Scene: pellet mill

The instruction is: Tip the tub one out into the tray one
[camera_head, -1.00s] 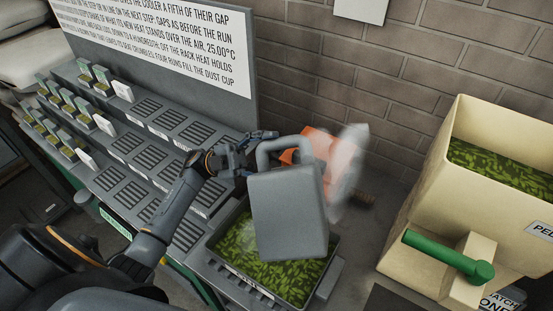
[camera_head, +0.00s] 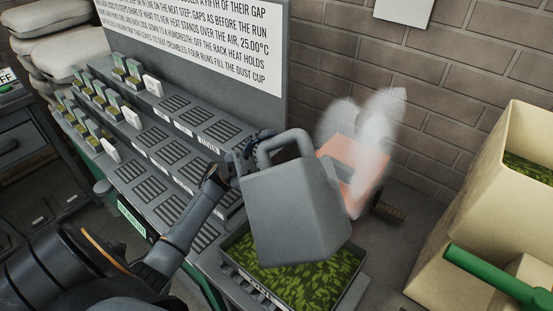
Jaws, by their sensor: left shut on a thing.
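The tub one (camera_head: 297,210) is a grey container with a loop handle at its top, in the middle of the head view. My left gripper (camera_head: 246,158) is shut on its handle at the left side. The tub looks tilted and hangs over the tray one (camera_head: 236,282), a grey tray full of green pellets, hiding part of it. The inside of the tub is hidden, and I see no pellets falling. My right gripper is not in view.
An orange block (camera_head: 350,165) with pale haze stands behind the tub by the brick wall. A cream hopper (camera_head: 465,210) with a green handle (camera_head: 495,278) is at the right. A stepped grey rack (camera_head: 160,138) with small green-filled boxes lies left.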

